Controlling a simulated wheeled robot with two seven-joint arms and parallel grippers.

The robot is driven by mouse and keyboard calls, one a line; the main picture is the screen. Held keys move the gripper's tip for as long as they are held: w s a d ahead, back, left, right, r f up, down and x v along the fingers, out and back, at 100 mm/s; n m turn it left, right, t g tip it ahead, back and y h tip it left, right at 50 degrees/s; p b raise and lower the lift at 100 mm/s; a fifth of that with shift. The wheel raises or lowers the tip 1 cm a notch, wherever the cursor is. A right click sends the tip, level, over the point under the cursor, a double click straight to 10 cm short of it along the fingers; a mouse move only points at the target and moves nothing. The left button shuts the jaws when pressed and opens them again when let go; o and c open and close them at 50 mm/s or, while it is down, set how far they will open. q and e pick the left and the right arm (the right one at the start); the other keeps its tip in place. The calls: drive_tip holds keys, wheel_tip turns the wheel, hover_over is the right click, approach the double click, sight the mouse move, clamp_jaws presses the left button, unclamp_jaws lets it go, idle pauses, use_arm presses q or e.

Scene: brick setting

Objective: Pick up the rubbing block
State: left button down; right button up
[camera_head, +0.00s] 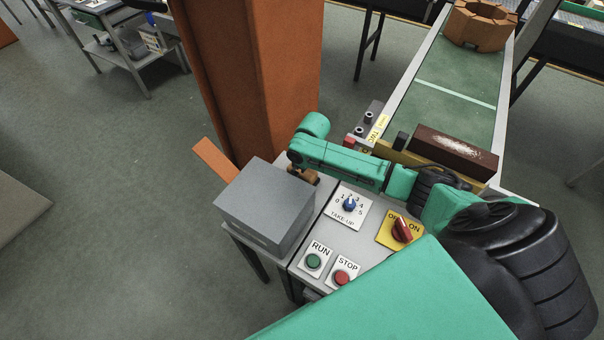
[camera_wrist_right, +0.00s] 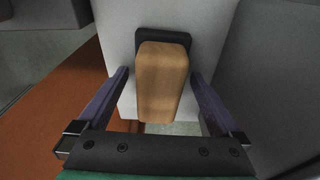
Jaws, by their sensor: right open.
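The rubbing block (camera_wrist_right: 162,85) shows in the right wrist view as a tan wooden block on a dark base, on a pale grey surface. It lies between the two fingers of my right gripper (camera_wrist_right: 160,92), which is open, with a gap on each side. In the head view my right arm reaches in from the right to the grey table beside the grey box. Only a small brown part of what seems to be the block (camera_head: 304,175) shows there, and the arm hides the rest. My left gripper is in neither view.
A grey box (camera_head: 262,215) stands left of the block, and a rust-coloured column (camera_head: 255,80) rises behind. A control panel with a take-up knob (camera_head: 349,204), a red switch (camera_head: 402,230), and run and stop buttons lies in front. A dark brown brick (camera_head: 453,152) rests at the green conveyor's (camera_head: 445,110) near end.

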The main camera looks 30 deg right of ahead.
clamp_jaws()
wheel_tip(320, 180, up, 20)
drive_tip(key=b, duration=0.1)
drive_tip(key=shift+b, duration=0.3)
